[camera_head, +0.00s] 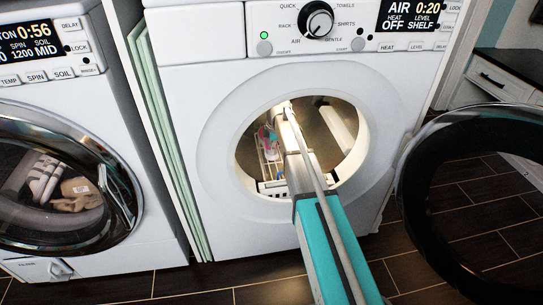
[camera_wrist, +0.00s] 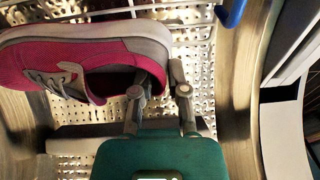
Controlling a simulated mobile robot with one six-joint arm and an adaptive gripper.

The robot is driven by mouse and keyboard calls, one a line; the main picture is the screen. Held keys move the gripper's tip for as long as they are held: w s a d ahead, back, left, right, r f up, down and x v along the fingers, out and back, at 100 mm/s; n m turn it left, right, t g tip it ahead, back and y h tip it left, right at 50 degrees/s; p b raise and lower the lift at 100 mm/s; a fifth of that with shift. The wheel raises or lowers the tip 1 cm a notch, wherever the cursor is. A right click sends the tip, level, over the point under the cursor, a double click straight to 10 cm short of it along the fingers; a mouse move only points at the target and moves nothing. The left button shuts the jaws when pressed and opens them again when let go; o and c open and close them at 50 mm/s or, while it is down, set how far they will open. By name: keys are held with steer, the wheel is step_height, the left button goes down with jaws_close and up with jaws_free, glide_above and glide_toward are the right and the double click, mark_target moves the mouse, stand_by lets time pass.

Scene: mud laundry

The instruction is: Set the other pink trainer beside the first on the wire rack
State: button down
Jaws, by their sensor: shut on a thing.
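In the wrist view a pink trainer (camera_wrist: 90,58) with grey trim and a pale sole lies sideways across the upper left. My gripper (camera_wrist: 158,72) is shut on its heel end, one finger inside the shoe's opening and one outside the heel. In the head view my arm reaches into the open dryer drum, and the gripper itself is hard to make out. The wire rack (camera_head: 262,160) stands inside the drum at the left. A small pink shape (camera_head: 272,140) shows at the rack. I cannot tell which trainer it is.
A blue piece (camera_wrist: 232,12) is at the upper right of the wrist view. The dryer's round opening rim (camera_head: 222,150) encloses my arm, and its door (camera_head: 408,190) hangs open at right. A washer (camera_head: 150,215) stands left.

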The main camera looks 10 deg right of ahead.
steer(key=shift+f+b, duration=0.75)
steer(key=shift+f, duration=0.3)
steer(key=shift+f+b, duration=0.6)
steer(key=c, duration=0.6)
jaws_free()
steer(key=shift+c, duration=0.2)
steer(key=shift+r, duration=0.2)
steer(key=r+p, duration=0.4)
steer(key=d+r+p, duration=0.1)
steer(key=r+p, duration=0.7)
steer(key=p, duration=0.1)
steer(key=shift+w+d+r, duration=0.2)
steer(key=shift+w+r, duration=0.05)
steer(key=shift+r, duration=0.15)
steer(key=shift+s, duration=0.1)
